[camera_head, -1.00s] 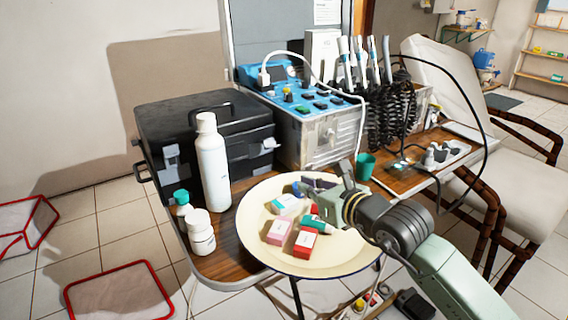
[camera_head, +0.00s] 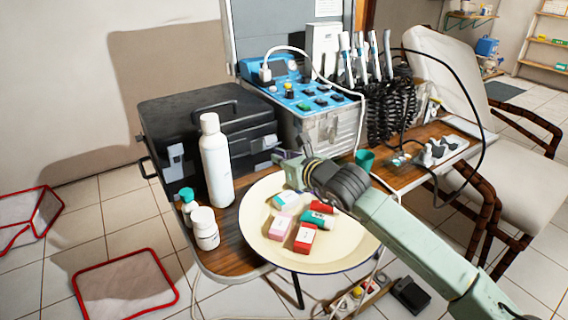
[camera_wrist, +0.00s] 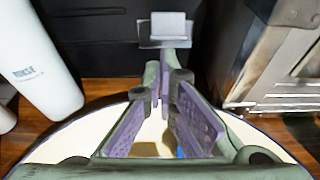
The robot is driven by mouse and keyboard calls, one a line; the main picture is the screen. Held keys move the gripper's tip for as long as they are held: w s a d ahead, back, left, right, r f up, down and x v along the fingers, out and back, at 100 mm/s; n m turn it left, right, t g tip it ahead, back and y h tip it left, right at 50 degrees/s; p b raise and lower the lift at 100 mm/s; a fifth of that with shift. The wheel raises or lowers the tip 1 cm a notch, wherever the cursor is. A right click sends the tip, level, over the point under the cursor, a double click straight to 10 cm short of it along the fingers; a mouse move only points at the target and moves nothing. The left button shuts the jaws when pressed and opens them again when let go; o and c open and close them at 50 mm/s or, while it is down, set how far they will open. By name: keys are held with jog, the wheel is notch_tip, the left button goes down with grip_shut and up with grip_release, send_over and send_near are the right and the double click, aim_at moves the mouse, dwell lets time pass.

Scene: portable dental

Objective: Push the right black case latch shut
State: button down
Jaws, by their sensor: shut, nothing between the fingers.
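The black case (camera_head: 235,140) stands at the back left of the wooden table. Its right latch (camera_head: 266,143) is a grey tab on the front face, near the right edge; it sits at the top middle of the wrist view (camera_wrist: 167,26) and looks tilted out from the case. The left latch (camera_head: 176,158) is partly beside the white bottle. My gripper (camera_head: 284,156) is shut and empty, just in front of the right latch and over the plate's back edge. In the wrist view its fingertips (camera_wrist: 161,62) point at the latch's lower edge. I cannot tell whether they touch.
A white bottle (camera_head: 216,165) stands close before the case, left of my gripper. The metal unit (camera_head: 335,128) stands close on the right. A cream plate (camera_head: 262,238) with several small boxes lies below my arm. A green cup (camera_head: 365,159) is to the right.

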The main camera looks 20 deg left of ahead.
jog(key=shift+r, duration=0.1)
dwell(0.3)
jog(key=shift+r+g+h+p, duration=0.3)
jog(key=shift+r, duration=0.3)
notch_tip(320, 180, up, 6)
jog(key=w+a+g+h+p, duration=0.1)
jog(key=a+g+h+p, duration=0.1)
jog(key=g+h+p, duration=0.3)
jog(key=shift+w+h+p, duration=0.25)
jog(key=shift+h+p, duration=0.65)
jog(key=shift+p, duration=0.15)
jog(key=shift+r, duration=0.3)
jog(key=shift+r+p, duration=0.35)
jog(key=shift+r, duration=0.3)
